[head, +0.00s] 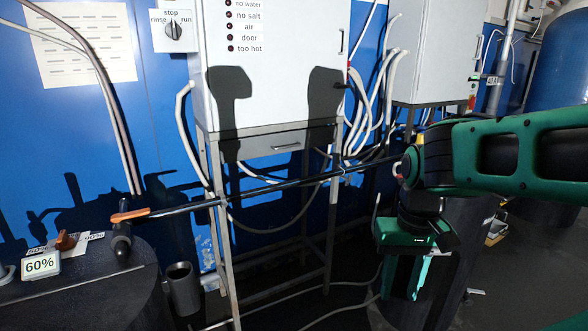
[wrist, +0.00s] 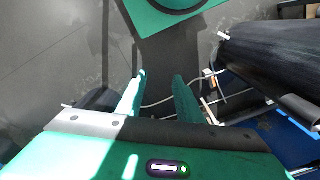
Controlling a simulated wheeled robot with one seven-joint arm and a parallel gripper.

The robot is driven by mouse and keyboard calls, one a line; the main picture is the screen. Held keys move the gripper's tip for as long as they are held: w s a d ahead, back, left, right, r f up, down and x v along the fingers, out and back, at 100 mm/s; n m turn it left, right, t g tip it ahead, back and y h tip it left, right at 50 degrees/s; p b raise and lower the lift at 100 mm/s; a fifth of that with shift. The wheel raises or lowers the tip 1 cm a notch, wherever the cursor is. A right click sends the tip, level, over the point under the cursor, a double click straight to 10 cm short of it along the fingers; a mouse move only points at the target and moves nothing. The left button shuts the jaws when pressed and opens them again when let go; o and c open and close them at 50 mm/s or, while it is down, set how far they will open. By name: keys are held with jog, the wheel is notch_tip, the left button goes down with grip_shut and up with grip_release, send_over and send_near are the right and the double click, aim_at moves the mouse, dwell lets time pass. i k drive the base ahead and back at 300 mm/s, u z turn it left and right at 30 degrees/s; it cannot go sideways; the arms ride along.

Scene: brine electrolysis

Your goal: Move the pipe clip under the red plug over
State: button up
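My gripper (head: 402,290) hangs at the right of the head view, pointing down, with its two green fingers apart and nothing visible between them. The wrist view shows the same open fingers (wrist: 160,85) above the grey floor. An orange piece (head: 130,215) sits at the left end of a long black pipe, above a dark upright fitting (head: 122,243) on the left drum. A small red-and-white part (head: 398,170) shows beside my wrist, partly hidden by it. I cannot tell for certain which part is the red plug or the pipe clip.
A white cabinet (head: 270,60) on a metal frame stands in the middle, with hoses around it. The left dark drum (head: 90,295) carries a "60%" sign (head: 41,264) and a brown-orange piece (head: 66,241). A grey cup-like container (head: 183,288) stands beside it. Cables lie on the floor.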

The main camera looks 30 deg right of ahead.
aim_at(347, 180)
jog(key=z, duration=0.5)
jog(key=k, duration=1.15)
jog(key=z, duration=1.05)
jog(key=i, duration=1.25)
jog(key=u, duration=0.6)
jog(key=i, duration=0.9)
jog(key=z, duration=0.95)
jog(key=k, duration=0.6)
